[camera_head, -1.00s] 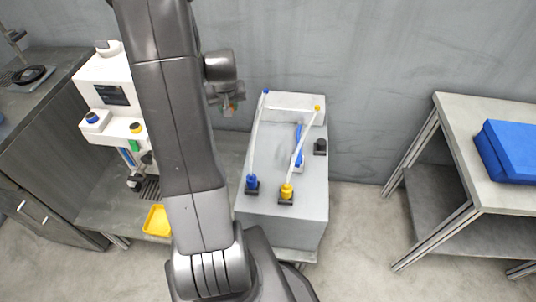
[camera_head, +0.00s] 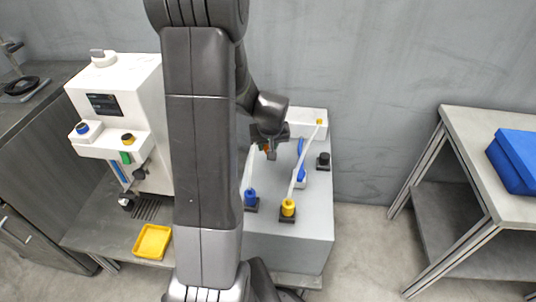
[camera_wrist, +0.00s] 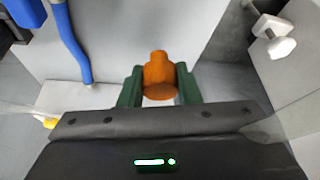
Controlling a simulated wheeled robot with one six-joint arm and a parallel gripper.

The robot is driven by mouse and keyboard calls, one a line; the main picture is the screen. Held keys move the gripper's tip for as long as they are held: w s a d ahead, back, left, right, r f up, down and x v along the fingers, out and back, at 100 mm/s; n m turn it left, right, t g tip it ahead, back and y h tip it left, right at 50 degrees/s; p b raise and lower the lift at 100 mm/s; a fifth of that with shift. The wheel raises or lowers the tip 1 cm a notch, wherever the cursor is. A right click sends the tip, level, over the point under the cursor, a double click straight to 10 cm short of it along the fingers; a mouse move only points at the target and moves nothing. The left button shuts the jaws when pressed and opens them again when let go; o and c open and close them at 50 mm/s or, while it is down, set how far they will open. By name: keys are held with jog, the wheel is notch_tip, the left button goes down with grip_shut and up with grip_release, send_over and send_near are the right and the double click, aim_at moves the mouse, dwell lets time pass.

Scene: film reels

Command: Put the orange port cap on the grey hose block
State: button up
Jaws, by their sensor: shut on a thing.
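The orange port cap (camera_wrist: 158,75) is between the green fingers of my gripper (camera_wrist: 158,88) in the wrist view. My gripper is shut on it, and the cap appears clear of any surface. In the head view, my gripper (camera_head: 268,148) hangs over the back left of the grey cabinet, with a bit of orange showing. The pale grey hose block (camera_head: 308,120) stands at the cabinet's back edge, just right of my gripper. A hose with a yellow end reaches its right side. My arm and gripper hide its left part.
On the grey cabinet (camera_head: 290,245) stand a blue plug (camera_head: 250,197), a yellow plug (camera_head: 288,208) and a black plug (camera_head: 323,159). A blue handled thing (camera_head: 301,160) lies between them. A white machine (camera_head: 120,80) and yellow tray (camera_head: 152,241) are left.

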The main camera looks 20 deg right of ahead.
jog(key=shift+f+b, duration=0.35)
jog(key=shift+f, duration=1.4)
jog(key=shift+f, duration=0.15)
jog(key=o, duration=0.9)
jog(key=shift+o, duration=0.2)
jog(key=shift+r, duration=0.35)
jog(key=p+v, duration=0.2)
jog(key=v, duration=0.9)
jog(key=shift+s+r, duration=0.2)
jog(key=shift+r, duration=0.15)
